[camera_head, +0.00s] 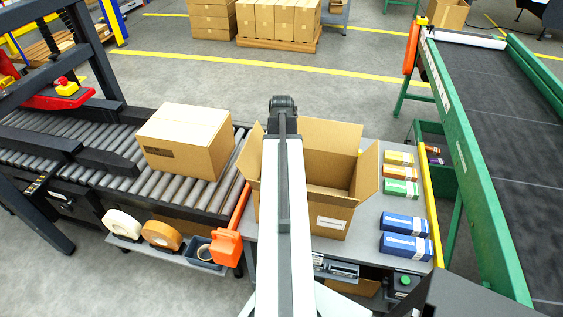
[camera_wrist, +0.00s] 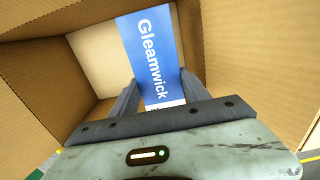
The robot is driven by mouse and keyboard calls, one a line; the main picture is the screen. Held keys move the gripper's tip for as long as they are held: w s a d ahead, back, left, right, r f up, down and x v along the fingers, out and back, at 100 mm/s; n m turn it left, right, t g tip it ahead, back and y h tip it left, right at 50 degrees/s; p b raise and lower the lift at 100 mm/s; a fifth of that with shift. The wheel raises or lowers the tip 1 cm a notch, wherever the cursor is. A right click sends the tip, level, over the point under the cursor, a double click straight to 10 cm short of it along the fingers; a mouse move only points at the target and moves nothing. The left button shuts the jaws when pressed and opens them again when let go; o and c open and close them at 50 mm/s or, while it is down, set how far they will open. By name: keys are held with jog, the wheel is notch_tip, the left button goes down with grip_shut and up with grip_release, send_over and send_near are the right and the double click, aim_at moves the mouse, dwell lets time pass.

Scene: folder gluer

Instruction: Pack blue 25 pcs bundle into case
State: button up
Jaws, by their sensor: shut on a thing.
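The case (camera_head: 345,208) is an open cardboard box with its flaps spread, standing on a grey table. In the wrist view, my gripper (camera_wrist: 158,94) is among the case's brown walls (camera_wrist: 45,80). It is shut on a blue bundle (camera_wrist: 148,48) printed "Gleamwick", between its two fingers. I cannot tell whether this bundle touches the case floor. In the head view my arm hides the gripper and the held bundle. Two more blue bundles, a farther one (camera_head: 403,226) and a nearer one (camera_head: 405,246), lie on the table right of the case.
A green bundle (camera_head: 400,188) and orange-yellow bundles (camera_head: 399,172) lie behind the blue ones. A closed carton (camera_head: 185,140) sits on the roller conveyor (camera_head: 90,160) at left. An orange tape dispenser (camera_head: 227,247) is beside the case. A green-framed belt conveyor (camera_head: 470,165) runs at right.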

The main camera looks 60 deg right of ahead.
notch_tip(320, 180, down, 10)
jog(key=b, duration=0.8)
jog(key=shift+r, duration=0.2)
jog(key=o, duration=1.6)
notch_tip(320, 180, up, 8)
jog(key=p, duration=0.7)
